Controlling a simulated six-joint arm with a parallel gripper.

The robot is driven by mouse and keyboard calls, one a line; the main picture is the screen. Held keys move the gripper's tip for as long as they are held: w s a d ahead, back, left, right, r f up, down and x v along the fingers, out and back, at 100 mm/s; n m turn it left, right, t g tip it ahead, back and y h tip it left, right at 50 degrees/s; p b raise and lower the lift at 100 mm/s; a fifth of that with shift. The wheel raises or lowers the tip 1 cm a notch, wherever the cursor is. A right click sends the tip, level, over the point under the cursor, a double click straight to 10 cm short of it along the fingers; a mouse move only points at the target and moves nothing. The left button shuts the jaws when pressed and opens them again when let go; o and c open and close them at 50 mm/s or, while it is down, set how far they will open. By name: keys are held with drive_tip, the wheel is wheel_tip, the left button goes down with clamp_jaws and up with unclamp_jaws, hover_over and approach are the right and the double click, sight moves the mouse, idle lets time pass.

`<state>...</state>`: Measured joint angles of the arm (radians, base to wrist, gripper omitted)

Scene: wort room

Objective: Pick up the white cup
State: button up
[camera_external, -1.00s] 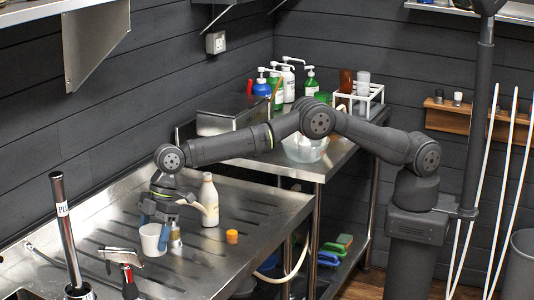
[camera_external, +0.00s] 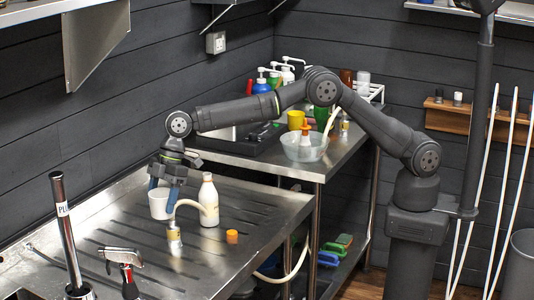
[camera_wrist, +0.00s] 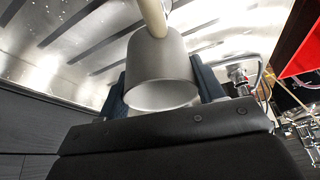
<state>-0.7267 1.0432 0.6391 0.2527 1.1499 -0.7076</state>
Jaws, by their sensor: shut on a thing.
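The white cup (camera_external: 159,205) is between the fingers of my gripper (camera_external: 164,192), above the steel drainboard. My gripper is shut on the cup, with one blue finger on each side. In the wrist view the cup (camera_wrist: 161,72) looks grey in the shade and fills the space between the fingers (camera_wrist: 162,92). Its open rim faces the camera. I cannot see what is inside it.
A white bottle (camera_external: 209,202) stands right of the cup. A small container (camera_external: 174,243) with a bent pale tube and an orange cap (camera_external: 232,236) are nearby. A tap (camera_external: 121,256) stands at the front. The drainboard's front middle is clear.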

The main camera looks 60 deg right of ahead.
drive_tip(key=shift+w+d+r, duration=0.15)
drive_tip(key=shift+d+r, duration=0.15)
drive_tip(key=shift+d, duration=0.15)
